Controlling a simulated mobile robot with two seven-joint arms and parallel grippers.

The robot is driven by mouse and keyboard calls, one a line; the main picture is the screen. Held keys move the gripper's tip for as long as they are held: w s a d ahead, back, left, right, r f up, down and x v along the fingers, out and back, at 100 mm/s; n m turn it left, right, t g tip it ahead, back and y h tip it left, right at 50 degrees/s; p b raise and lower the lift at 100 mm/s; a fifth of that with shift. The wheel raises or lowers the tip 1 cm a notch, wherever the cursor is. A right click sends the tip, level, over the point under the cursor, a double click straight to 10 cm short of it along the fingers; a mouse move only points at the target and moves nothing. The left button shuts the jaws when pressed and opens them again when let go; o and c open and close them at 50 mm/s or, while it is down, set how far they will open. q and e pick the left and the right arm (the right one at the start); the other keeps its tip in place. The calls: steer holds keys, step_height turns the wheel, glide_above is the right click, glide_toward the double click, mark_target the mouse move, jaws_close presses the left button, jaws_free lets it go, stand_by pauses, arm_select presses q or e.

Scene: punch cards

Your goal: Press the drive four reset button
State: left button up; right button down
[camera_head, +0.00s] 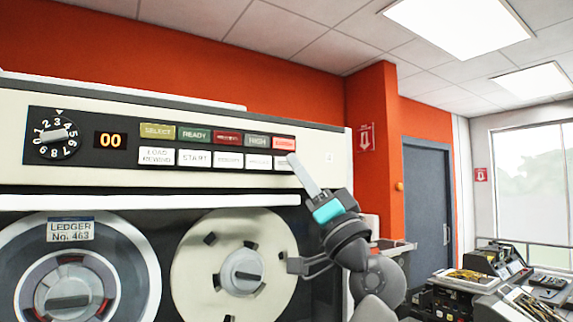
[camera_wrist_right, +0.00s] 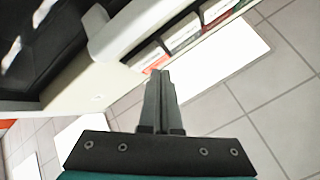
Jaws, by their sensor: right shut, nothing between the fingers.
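The tape drive's button panel (camera_head: 165,140) is on the cream cabinet in the head view. Its lower row has white buttons, including LOAD REWIND (camera_head: 156,156) and START (camera_head: 195,159); labels further right are too small to read surely. The last white button (camera_head: 281,163) is partly behind my right gripper (camera_head: 291,156). A lit red button (camera_head: 284,143) is above it. My right gripper is shut and empty, its fingertips at the panel's right end; contact cannot be told. In the wrist view its fingertips (camera_wrist_right: 160,73) point at the panel's edge. My left gripper is out of view.
Below the panel are two tape reels, one labelled LEDGER No. 463 (camera_head: 70,230) and a cream one (camera_head: 205,285). A dial (camera_head: 56,135) and a 00 display (camera_head: 111,140) are left of the buttons. Equipment (camera_head: 500,285) stands at right, near a door (camera_head: 428,190).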

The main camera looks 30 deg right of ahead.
steer(key=shift+w, duration=0.35)
steer(key=shift+w, duration=0.55)
stand_by(0.7)
steer(key=shift+s, duration=0.95)
steer(key=s, duration=0.5)
steer(key=shift+d+p, duration=0.2)
steer(key=shift+p, duration=0.15)
stand_by(0.6)
